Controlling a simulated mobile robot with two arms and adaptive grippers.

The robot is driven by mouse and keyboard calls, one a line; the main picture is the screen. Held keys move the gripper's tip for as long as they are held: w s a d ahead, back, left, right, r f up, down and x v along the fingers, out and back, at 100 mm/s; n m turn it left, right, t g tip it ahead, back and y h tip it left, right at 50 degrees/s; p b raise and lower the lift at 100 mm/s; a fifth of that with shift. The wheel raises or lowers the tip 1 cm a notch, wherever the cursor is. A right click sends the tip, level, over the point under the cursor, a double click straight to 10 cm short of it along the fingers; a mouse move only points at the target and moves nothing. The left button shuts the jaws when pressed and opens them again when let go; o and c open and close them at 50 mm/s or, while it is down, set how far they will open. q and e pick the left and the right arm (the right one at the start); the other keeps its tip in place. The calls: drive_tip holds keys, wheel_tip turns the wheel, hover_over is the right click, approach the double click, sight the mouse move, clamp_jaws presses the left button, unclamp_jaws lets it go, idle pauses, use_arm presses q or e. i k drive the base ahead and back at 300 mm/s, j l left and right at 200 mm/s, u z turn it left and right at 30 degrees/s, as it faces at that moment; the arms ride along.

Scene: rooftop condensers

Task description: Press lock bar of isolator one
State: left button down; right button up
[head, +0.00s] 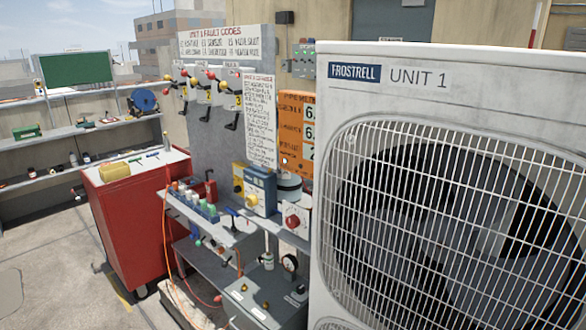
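Three white isolators hang in a row on the grey panel: a left one (182,80), a middle one (205,84) and a right one (232,88). Each has red and yellow knobs and a black handle-like part at its lower end. Their number labels are too small to read surely, so I cannot tell which is isolator one. I cannot make out a lock bar on any of them. Neither of my grippers is in view.
A large white condenser (440,62) marked UNIT 1 fills the right side. A red cabinet (135,225) stands left of a cluttered grey bench (222,232) below the isolators. An orange hose (168,250) hangs by the bench. Open floor (45,250) lies at left.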

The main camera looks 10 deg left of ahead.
sight(167, 78)
drive_tip(key=i+j+z, duration=0.1)
drive_tip(key=i+j, duration=0.25)
drive_tip(key=j, duration=0.25)
drive_tip(key=i+j+z, duration=0.15)
drive_tip(key=j, duration=0.2)
drive_tip(key=i+j, duration=0.15)
drive_tip(key=j, duration=0.15)
drive_tip(key=i+j+z, duration=0.15)
drive_tip(key=j, duration=0.2)
drive_tip(key=i+j, duration=0.15)
drive_tip(key=j, duration=0.2)
drive_tip(key=i+j+z, duration=0.15)
drive_tip(key=j, duration=0.2)
drive_tip(key=i+j, duration=0.1)
drive_tip(key=j, duration=0.25)
drive_tip(key=i+j, duration=0.15)
drive_tip(key=j, duration=0.25)
drive_tip(key=i+j, duration=0.1)
drive_tip(key=j, duration=0.25)
drive_tip(key=i+j, duration=0.15)
drive_tip(key=j, duration=0.25)
drive_tip(key=i+j, duration=0.1)
drive_tip(key=j, duration=0.25)
drive_tip(key=i+j, duration=0.15)
drive_tip(key=j, duration=0.2)
